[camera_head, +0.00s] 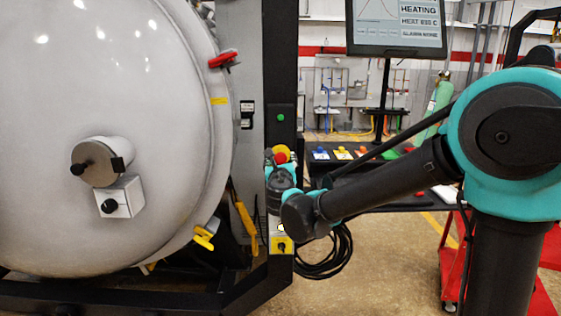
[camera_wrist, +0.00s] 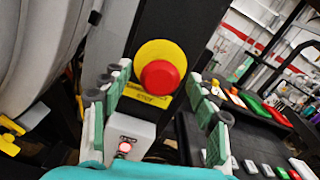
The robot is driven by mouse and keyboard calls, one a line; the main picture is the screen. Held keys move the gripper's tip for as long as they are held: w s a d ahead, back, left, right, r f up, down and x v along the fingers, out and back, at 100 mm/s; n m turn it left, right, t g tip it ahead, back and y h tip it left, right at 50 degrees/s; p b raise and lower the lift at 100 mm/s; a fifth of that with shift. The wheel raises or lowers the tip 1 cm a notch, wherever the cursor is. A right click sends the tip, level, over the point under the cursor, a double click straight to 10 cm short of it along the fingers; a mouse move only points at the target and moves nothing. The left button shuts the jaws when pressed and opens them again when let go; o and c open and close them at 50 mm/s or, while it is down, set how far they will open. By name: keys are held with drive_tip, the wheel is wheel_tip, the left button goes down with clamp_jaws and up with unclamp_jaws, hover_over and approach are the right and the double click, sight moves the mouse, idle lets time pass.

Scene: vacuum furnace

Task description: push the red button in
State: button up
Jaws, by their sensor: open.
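The red button (camera_wrist: 160,76) is a round mushroom head on a yellow round plate, fixed to a dark upright post. In the wrist view it sits between and just beyond my open fingers. In the head view the red button (camera_head: 281,156) shows just above my gripper (camera_head: 282,172), which partly covers the post. In the wrist view my gripper (camera_wrist: 157,98) is open and empty, its fingers left and right of the button. I cannot tell whether anything touches the button.
The large grey furnace door (camera_head: 110,130) is left of the post. A dark table (camera_head: 380,198) with coloured trays is on the right. Black cable loops (camera_head: 328,258) hang below my wrist.

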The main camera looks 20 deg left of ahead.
drive_tip(key=shift+c, duration=0.4)
clamp_jaws()
drive_tip(key=shift+x, duration=0.8)
drive_tip(key=shift+o, duration=0.4)
unclamp_jaws()
drive_tip(key=shift+s, duration=0.1)
drive_tip(key=v, duration=1.1)
drive_tip(key=shift+s, duration=0.4)
drive_tip(key=shift+d, duration=0.15)
